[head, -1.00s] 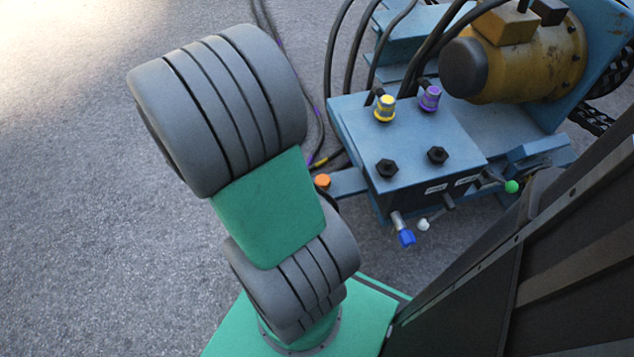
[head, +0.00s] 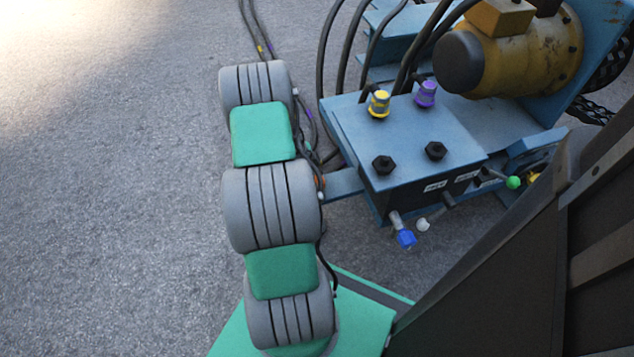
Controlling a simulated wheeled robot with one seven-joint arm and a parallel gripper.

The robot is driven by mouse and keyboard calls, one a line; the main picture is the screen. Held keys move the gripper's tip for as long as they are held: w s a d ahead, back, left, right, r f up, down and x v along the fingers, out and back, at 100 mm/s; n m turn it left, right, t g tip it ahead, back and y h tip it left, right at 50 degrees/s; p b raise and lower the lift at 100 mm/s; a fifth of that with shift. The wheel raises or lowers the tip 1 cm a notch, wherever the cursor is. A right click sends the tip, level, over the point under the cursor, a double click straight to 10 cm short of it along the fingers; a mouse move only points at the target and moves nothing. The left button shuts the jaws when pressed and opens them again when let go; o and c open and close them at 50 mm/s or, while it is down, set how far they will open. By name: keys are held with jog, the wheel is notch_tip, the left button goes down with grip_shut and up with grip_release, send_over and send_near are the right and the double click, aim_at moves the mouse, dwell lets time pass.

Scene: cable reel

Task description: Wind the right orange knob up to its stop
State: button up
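A sliver of an orange knob (head: 320,182) shows at the left end of the blue bar beside the valve box (head: 425,135). My arm hides most of it. A small yellow-orange part (head: 534,177) shows at the right of the box, partly cut off by my dark column. I cannot tell whether it is a knob, or which one is the right orange knob. My gripper is not in view; only my grey and green arm links show, left of the box.
Blue, white and green-tipped levers (head: 513,182) stick out of the box front. Yellow (head: 379,104) and purple (head: 426,94) capped fittings stand on top. Black hoses (head: 331,50) rise behind it, near a yellow motor (head: 520,55). Open asphalt (head: 110,200) lies left.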

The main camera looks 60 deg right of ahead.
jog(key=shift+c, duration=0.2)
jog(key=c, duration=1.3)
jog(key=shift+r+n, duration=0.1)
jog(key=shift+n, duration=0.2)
